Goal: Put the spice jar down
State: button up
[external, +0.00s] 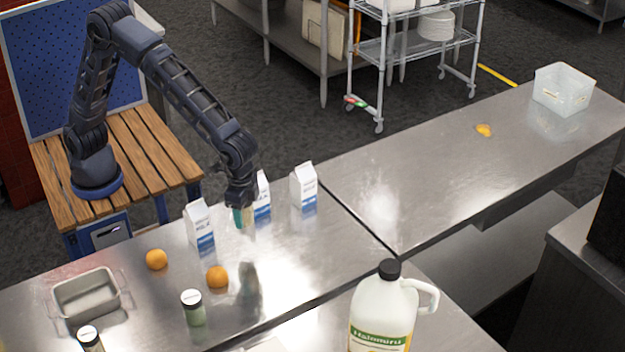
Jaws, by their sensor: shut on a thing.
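My gripper (241,206) points down over the steel counter (330,235), between the milk cartons. It is shut on a small spice jar (242,217), of which a greenish-teal and pale part shows; the fingers hide the rest. The jar appears to be a little above the counter, with a dark reflection below it, but I cannot tell the exact gap. Another spice jar (193,309) with a pale lid and green contents stands upright at the front. A further jar (90,339) is partly cut off at the bottom left.
Milk cartons stand left (199,229), behind (263,196) and right (303,186) of my gripper. Two oranges (156,259) (217,277) lie in front. A metal pan (87,298) is at left, a large jug (382,312) at front. The right counter holds a clear bin (563,90) and is mostly free.

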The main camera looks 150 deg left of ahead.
notch_tip(320, 180, up, 10)
dwell(0.3)
jog(key=shift+a, duration=0.1)
jog(key=w+a+r, duration=0.1)
jog(key=w+a, duration=0.1)
jog(key=a, duration=0.6)
jog(key=w+a+r, duration=0.1)
jog(key=w+a, duration=0.2)
jog(key=a, duration=0.4)
jog(key=n, duration=0.1)
send_over(379, 175)
notch_tip(379, 175, down, 2)
jog(key=f, duration=0.1)
notch_tip(379, 175, down, 19)
jog(key=shift+r, duration=0.1)
